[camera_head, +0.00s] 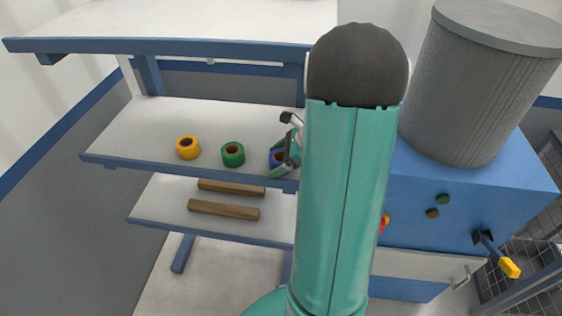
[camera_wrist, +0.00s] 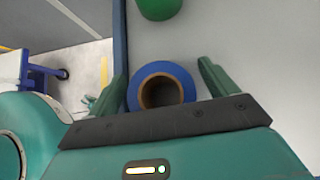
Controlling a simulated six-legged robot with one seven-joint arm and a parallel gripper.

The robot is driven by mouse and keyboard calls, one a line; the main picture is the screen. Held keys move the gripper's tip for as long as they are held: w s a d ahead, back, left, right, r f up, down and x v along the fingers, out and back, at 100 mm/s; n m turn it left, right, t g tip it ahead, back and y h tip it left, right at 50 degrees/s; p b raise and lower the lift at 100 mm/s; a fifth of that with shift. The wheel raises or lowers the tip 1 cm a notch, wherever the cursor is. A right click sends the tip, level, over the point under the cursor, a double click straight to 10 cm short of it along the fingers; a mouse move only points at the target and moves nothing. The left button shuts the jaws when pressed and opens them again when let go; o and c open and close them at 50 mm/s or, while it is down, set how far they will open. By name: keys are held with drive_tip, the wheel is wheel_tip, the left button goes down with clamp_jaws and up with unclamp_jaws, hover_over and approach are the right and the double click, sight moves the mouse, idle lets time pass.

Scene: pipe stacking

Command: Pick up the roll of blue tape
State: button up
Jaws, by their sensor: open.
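The roll of blue tape (camera_wrist: 185,76) lies on the shelf, its round brown core facing the wrist camera. My gripper (camera_wrist: 162,82) is open, with one green finger on each side of the roll; gaps show between the fingers and the tape. In the head view the blue roll (camera_head: 275,157) is partly hidden by my gripper (camera_head: 287,157) and arm, near the shelf's front edge.
A green tape roll (camera_head: 233,154) and a yellow tape roll (camera_head: 188,147) stand to the left on the same white shelf (camera_head: 150,125). Two wooden bars (camera_head: 224,210) lie on the lower shelf. A blue machine with a grey cylinder (camera_head: 470,90) is at the right.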

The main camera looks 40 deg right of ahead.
drive_tip(key=c, duration=1.1)
drive_tip(key=shift+r, duration=0.1)
drive_tip(key=shift+c, duration=0.2)
